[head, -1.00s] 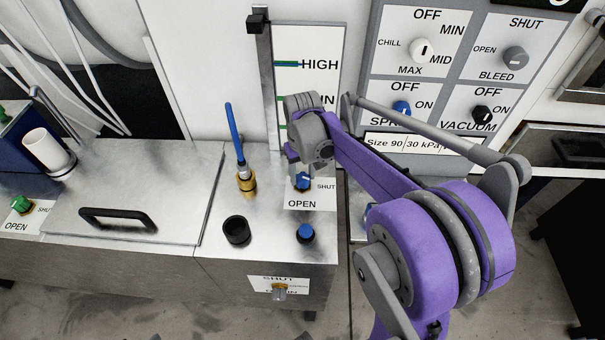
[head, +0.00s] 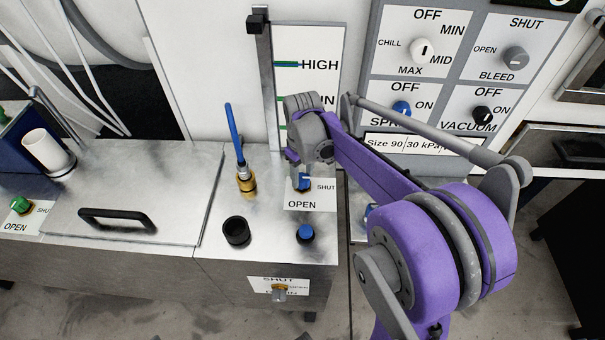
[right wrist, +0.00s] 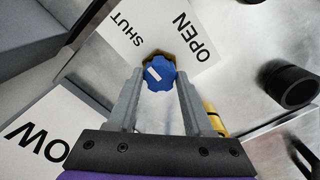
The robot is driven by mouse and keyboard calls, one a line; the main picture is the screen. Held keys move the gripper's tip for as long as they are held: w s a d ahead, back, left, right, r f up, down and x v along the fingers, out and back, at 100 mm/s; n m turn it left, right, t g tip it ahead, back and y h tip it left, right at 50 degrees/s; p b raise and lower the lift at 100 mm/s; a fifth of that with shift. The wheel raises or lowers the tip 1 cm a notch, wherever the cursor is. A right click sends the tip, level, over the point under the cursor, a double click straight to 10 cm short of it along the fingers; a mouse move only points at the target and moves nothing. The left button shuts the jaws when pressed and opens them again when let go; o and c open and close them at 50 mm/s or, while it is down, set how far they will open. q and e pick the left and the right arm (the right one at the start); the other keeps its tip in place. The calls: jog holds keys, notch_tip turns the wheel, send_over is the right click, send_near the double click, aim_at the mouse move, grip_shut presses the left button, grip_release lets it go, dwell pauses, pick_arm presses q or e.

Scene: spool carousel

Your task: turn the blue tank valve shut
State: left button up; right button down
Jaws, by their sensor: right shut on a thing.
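The blue tank valve (head: 304,184) is a small blue knob on a white OPEN/SHUT plate (head: 305,203), on the steel tank top. My right gripper (head: 303,174) comes down over it from above and partly hides it. In the right wrist view the knob (right wrist: 160,76) sits between the two fingertips of my right gripper (right wrist: 160,84), which is shut on it. Its white mark lies on the knob's left part, slanting toward the SHUT side. My left gripper is not in view.
A brass fitting with a blue hose (head: 246,183), a black cup (head: 236,231) and another blue-topped knob (head: 306,233) stand close by. A level gauge (head: 305,75) rises behind. A control panel (head: 455,75) is at the back right. A handled lid (head: 140,195) lies left.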

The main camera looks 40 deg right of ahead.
aim_at(303, 178)
jog(key=shift+c, duration=1.5)
grip_release()
jog(key=shift+r, duration=0.1)
notch_tip(303, 178, up, 11)
jog(key=shift+p, duration=0.4)
jog(key=shift+s+f, duration=0.1)
jog(key=shift+f, duration=0.15)
